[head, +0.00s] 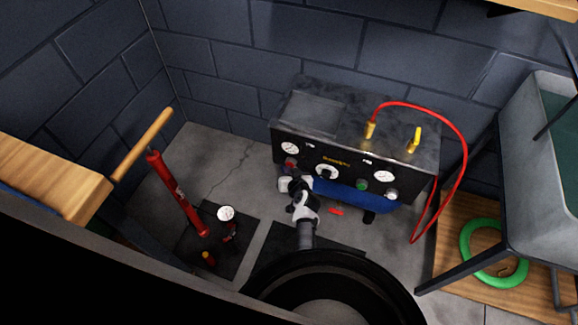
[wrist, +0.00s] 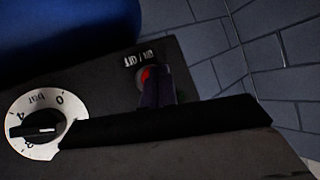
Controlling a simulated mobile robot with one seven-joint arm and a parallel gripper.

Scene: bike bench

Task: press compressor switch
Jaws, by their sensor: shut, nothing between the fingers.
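The compressor (head: 318,112) is a dark box with gauges, knobs and a blue tank beneath, against the back wall. Its red switch (head: 290,163) is on the left of the front panel, below a gauge. My gripper (head: 288,179) is shut and empty, close in front of that corner. In the wrist view the panel appears upside down. A white dial (wrist: 38,125) is to the left.
A red hose (head: 466,150) loops from the compressor's top down its right side. A red floor pump (head: 180,195) with a wooden handle stands at the left. A green ring (head: 466,245) lies on a wooden board at the right. A small red piece (head: 336,211) lies on the floor.

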